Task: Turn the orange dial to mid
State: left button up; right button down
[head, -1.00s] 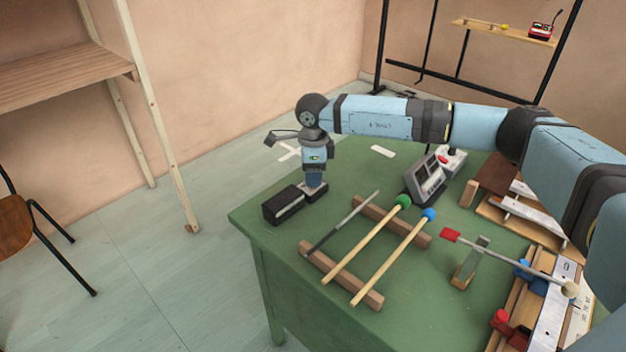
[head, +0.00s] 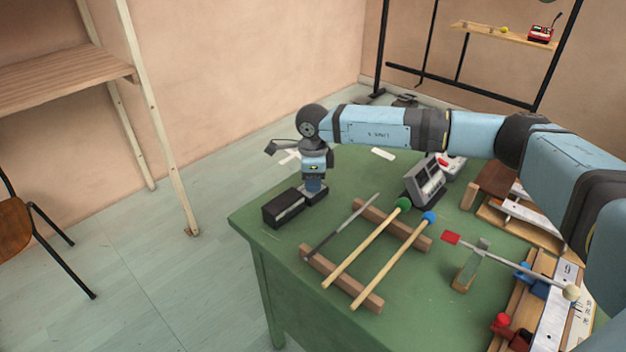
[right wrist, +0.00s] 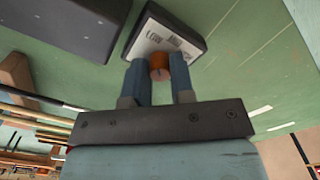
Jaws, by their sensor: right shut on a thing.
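The orange dial (right wrist: 160,66) sits on a small dark box with a white labelled face (right wrist: 160,38) in the right wrist view. The word "LOW" is readable on the label; the rest is partly hidden by my fingers. My right gripper (right wrist: 160,70) is shut on the dial, with one blue finger on each side. In the head view my right gripper (head: 314,187) points down at the small box (head: 318,194) near the table's far left corner, and the dial is hidden there. The dial's pointer is too small to read surely. My left gripper is not in view.
A larger black box (head: 284,209) stands right beside the dial's box. Mallets with green (head: 404,204) and blue (head: 429,217) heads and a grey rod (head: 342,228) lie across wooden bars nearby. A grey device (head: 427,184) stands to the right on the green table (head: 262,242).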

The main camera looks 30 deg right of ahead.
jog(key=m+p, duration=0.2)
jog(key=m, duration=0.2)
jog(key=shift+m+p, duration=0.4)
jog(key=shift+m, duration=0.3)
jog(key=shift+m+p, duration=0.45)
jog(key=shift+m, duration=0.55)
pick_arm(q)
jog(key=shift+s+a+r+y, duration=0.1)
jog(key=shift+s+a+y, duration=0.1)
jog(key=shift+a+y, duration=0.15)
pick_arm(e)
jog(key=shift+m, duration=0.5)
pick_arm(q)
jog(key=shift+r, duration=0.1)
pick_arm(e)
jog(key=c, duration=1)
grip_release()
jog(key=shift+o, duration=0.2)
